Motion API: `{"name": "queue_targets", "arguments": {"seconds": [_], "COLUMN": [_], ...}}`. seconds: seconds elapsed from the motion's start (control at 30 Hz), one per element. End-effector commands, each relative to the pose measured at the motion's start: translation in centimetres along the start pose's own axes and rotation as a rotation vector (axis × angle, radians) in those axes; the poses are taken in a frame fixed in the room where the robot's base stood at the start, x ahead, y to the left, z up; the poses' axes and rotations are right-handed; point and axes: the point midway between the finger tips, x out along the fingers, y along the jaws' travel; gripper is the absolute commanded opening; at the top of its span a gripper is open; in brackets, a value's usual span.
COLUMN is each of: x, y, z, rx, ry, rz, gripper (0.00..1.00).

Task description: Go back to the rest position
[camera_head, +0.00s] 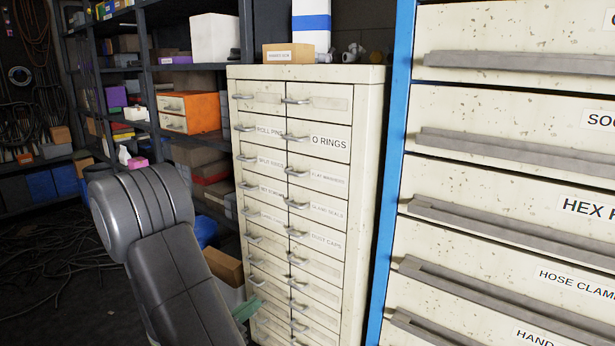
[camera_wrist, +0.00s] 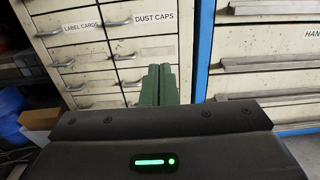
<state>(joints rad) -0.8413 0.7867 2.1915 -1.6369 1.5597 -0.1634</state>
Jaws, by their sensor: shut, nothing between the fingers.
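My gripper (camera_wrist: 158,84) shows in the wrist view as two green fingers side by side, closed together with nothing between them. It points toward the lower drawers of a cream drawer cabinet (camera_wrist: 100,62), just below and right of the drawer labelled DUST CAPS. In the head view a green fingertip part (camera_head: 248,308) shows at the lower middle, in front of the cabinet (camera_head: 370,130); the rest of the gripper is hidden by my grey arm or out of frame. Whether the fingers touch the cabinet cannot be told. Its drawers in view look shut.
A larger cabinet (camera_head: 480,97) with a blue edge and long grey handles stands close on the right. Shelves (camera_head: 148,70) with boxes and an orange drawer unit (camera_head: 203,111) stand at left. A cardboard box (camera_head: 224,266) is beside my arm. Cables (camera_head: 60,255) litter the floor.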

Motion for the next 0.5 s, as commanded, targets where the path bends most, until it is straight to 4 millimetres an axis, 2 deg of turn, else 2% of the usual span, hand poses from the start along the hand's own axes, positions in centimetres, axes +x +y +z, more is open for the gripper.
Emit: {"name": "queue_targets", "arguments": {"seconds": [0.2,0.5], "x": [-1.8,-2.4], "y": [0.1,0.0], "z": [0.0,0.0], "rx": [0.001,0.001], "ry": [0.000,0.000], "rz": [0.002,0.000], "gripper": [0.00,0.00]}}
